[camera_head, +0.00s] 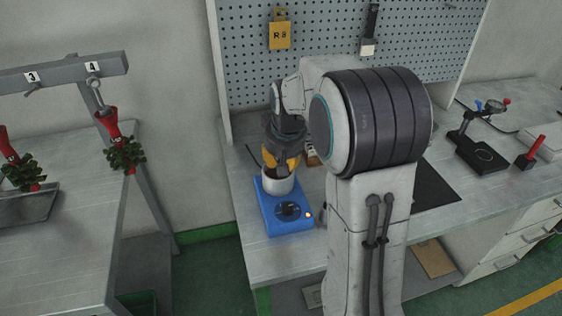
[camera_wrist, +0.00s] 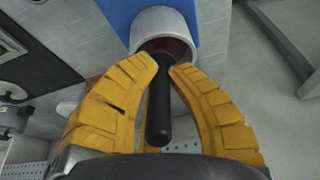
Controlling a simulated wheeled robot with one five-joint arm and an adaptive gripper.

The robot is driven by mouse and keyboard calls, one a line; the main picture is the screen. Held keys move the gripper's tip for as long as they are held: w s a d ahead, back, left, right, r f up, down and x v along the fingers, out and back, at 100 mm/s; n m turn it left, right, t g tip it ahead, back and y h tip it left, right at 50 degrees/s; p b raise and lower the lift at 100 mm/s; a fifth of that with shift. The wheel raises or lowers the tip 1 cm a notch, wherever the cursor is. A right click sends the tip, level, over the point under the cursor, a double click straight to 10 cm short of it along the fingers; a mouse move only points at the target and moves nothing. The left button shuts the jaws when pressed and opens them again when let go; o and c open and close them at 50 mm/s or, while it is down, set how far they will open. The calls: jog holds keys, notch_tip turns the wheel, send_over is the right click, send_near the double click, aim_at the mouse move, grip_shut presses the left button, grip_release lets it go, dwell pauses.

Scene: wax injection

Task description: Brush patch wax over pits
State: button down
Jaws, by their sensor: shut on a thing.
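My gripper (camera_wrist: 164,64) has its yellow fingers closed on a dark brush handle (camera_wrist: 158,108). The handle's lower end reaches into the mouth of a light-coloured pot (camera_wrist: 160,16); the bristles are hidden inside or behind the rim. In the head view my gripper (camera_head: 291,158) is directly over the pot (camera_head: 279,184), which stands on a blue heater (camera_head: 284,218) with a dark dial and a small orange light. Two green wax trees (camera_head: 124,155) (camera_head: 24,172) with red stems hang from the rail at the left. Pits are too small to make out.
The numbered grey rail (camera_head: 62,72) stands over a separate bench (camera_head: 75,215) at the left, with a floor gap between benches. A black stand (camera_head: 480,152) and a red-handled tool (camera_head: 530,155) are at the right. A pegboard (camera_head: 330,45) rises behind the pot.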

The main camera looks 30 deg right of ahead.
jog(key=shift+r+p, duration=2.1)
jog(key=shift+r, duration=0.85)
